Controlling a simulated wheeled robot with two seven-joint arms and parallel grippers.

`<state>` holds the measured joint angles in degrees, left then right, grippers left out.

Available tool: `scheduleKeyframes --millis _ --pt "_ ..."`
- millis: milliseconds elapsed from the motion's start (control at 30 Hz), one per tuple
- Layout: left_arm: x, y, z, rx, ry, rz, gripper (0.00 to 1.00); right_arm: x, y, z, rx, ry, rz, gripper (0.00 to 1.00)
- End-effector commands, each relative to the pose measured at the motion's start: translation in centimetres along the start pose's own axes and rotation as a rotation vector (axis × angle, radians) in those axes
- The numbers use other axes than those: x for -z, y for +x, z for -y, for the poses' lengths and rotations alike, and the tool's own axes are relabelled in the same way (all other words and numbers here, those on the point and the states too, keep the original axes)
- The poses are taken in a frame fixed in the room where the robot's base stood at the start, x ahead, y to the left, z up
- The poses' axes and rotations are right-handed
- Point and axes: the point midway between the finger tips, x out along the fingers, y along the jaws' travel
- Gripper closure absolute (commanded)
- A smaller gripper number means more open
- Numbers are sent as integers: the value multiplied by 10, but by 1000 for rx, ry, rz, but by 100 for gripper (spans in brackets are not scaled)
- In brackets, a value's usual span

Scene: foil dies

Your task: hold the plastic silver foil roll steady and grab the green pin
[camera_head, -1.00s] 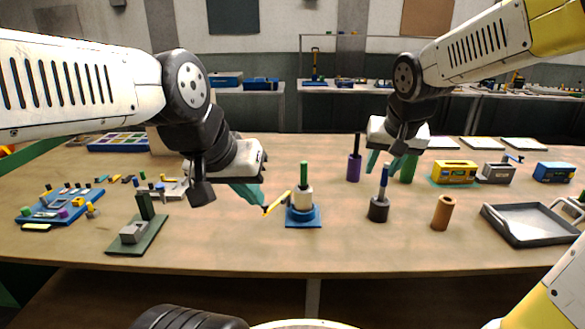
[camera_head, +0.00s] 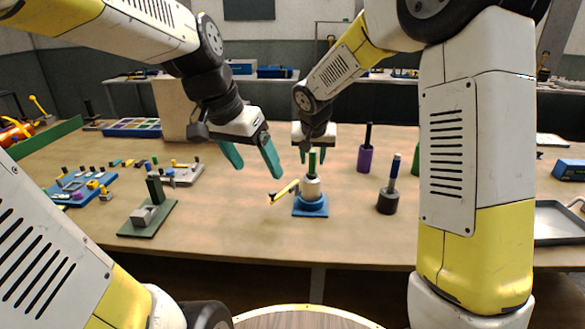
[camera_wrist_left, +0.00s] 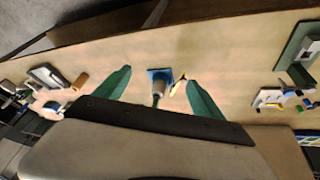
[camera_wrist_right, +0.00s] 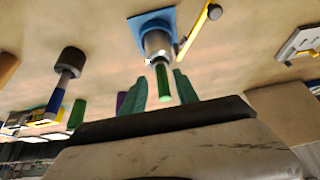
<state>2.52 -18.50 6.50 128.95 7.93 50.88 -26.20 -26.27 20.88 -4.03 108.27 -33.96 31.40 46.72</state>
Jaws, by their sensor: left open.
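The silver roll (camera_head: 311,190) stands upright on a blue base (camera_head: 311,207) near the table's middle, with the green pin (camera_head: 312,162) upright from its top. A yellow lever (camera_head: 285,191) juts from its left side. My left gripper (camera_head: 258,172) is open and empty, above and left of the roll. My right gripper (camera_head: 315,157) is at the pin's height; in the right wrist view the green pin (camera_wrist_right: 162,84) shows between its parted fingers (camera_wrist_right: 161,88), with small gaps either side. Whether it touches the pin is unclear. The left wrist view shows the roll (camera_wrist_left: 158,88) between the left fingers.
A dark base with a blue pin (camera_head: 388,201) and a purple holder with a black pin (camera_head: 365,158) stand right of the roll. A green plate with a grey block (camera_head: 148,217) lies left. My right arm hides part of the table's right side.

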Motion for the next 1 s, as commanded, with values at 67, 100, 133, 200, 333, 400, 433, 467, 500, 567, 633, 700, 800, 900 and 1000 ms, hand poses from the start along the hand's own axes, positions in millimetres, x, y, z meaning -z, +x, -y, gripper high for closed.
scheduleKeyframes --millis 67,100,133,200,333,400,433,467,500,567,633,700,800,900,1000 --pt "17 15 5 -47 68 37 21 0 0 0 0 0 0 64" --pt "26 23 6 -73 105 49 21 0 0 0 0 0 0 64" --pt "32 29 8 -94 134 59 21 0 0 0 0 0 0 64" --pt "46 43 11 -144 199 72 21 0 0 0 0 0 0 64" --pt "70 71 17 -249 314 79 21 0 0 0 0 0 0 64" --pt "82 88 21 -310 373 70 21 0 0 0 0 0 0 64" --pt "86 95 23 -335 397 64 21 0 0 0 0 0 0 64" --pt "91 102 25 -362 422 56 21 0 0 0 0 0 0 64" --pt "97 112 27 -398 453 44 21 0 0 0 0 0 0 64" --pt "106 127 31 -451 498 18 21 0 0 0 0 0 0 64" --pt "116 144 36 -512 548 -21 21 0 0 0 0 0 0 64" --pt "125 161 42 -570 595 -69 21 0 0 0 0 0 0 64" --pt "136 185 51 -646 654 -153 21 0 0 0 0 0 0 64" --pt "146 209 61 -713 705 -255 21 0 0 0 0 0 0 64" --pt "154 231 73 -763 749 -372 21 0 0 0 0 0 0 64"
